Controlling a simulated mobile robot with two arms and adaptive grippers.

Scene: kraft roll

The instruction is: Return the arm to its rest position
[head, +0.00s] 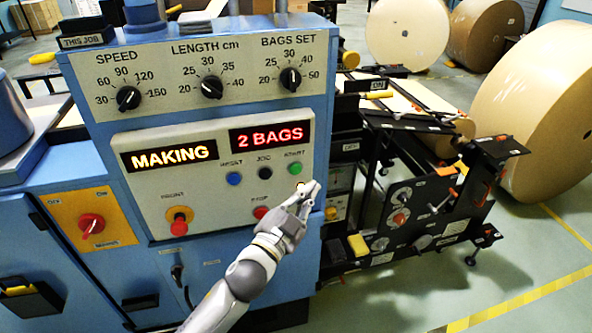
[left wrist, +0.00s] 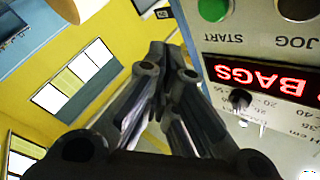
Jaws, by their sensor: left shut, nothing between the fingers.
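My left gripper (head: 306,192) is shut and empty in the head view, in front of the lower right of the control panel. Its fingertips are just below the green START button (head: 295,169). I cannot tell whether they touch the panel. The left wrist view shows the shut fingers (left wrist: 160,60) pointing up, with the START button (left wrist: 213,8) and the red display (left wrist: 262,78) to their right, upside down. My left arm (head: 245,278) reaches up from the bottom of the head view. My right gripper is not in view.
A red switch (head: 91,225) is at left. A black roll stand (head: 410,210) and large kraft rolls (head: 530,115) stand at right.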

